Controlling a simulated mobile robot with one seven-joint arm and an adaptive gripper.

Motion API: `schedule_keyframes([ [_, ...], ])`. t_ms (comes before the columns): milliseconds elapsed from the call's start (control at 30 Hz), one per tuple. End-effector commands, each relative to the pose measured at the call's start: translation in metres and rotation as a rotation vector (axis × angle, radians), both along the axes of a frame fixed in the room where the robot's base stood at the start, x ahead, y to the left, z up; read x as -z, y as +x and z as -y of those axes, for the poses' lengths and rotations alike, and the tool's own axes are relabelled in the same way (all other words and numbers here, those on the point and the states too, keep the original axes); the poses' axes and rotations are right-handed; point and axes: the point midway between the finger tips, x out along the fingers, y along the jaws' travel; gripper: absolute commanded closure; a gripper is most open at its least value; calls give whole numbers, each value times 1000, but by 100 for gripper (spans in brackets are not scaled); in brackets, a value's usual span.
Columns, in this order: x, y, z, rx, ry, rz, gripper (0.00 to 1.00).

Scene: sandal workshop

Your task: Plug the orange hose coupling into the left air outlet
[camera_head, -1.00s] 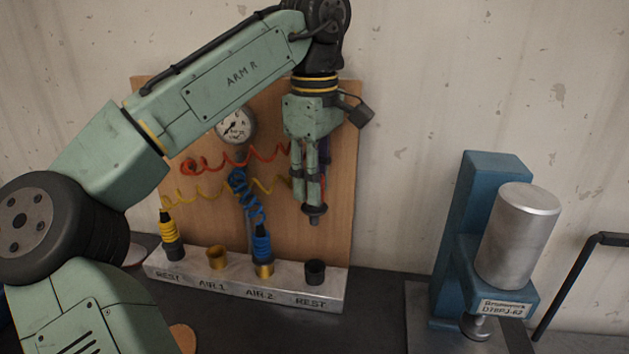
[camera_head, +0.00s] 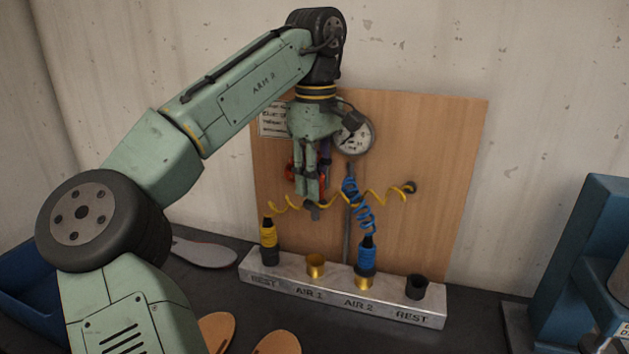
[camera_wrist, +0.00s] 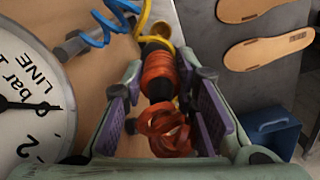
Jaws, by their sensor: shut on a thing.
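My gripper (camera_head: 312,197) is shut on the orange hose coupling (camera_wrist: 158,75), which shows between the finger pads in the wrist view with its coiled red-orange hose. In the head view the fingers hide most of it; its dark tip (camera_head: 313,212) points down. It hangs clear above the block, in the picture over the left air outlet (camera_head: 316,266), an empty brass socket marked AIR 1. The depth between them is hard to tell.
The block (camera_head: 330,299) also holds a yellow coupling (camera_head: 269,244) in the left REST and a blue coupling (camera_head: 367,255) in AIR 2. The right REST (camera_head: 416,287) is empty. A gauge (camera_head: 354,135) and hoses are on the board behind. A blue press (camera_head: 580,260) stands right.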

Motion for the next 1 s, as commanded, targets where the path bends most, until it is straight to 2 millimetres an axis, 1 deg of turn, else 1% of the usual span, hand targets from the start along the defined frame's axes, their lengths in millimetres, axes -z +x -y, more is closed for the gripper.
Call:
schedule_keyframes([
  [167, 8, 0, 0, 2, 0, 0, 94],
  [700, 64, 0, 1, 2, -3, 0, 94],
  [1000, 81, 0, 0, 2, -1, 1, 94],
])
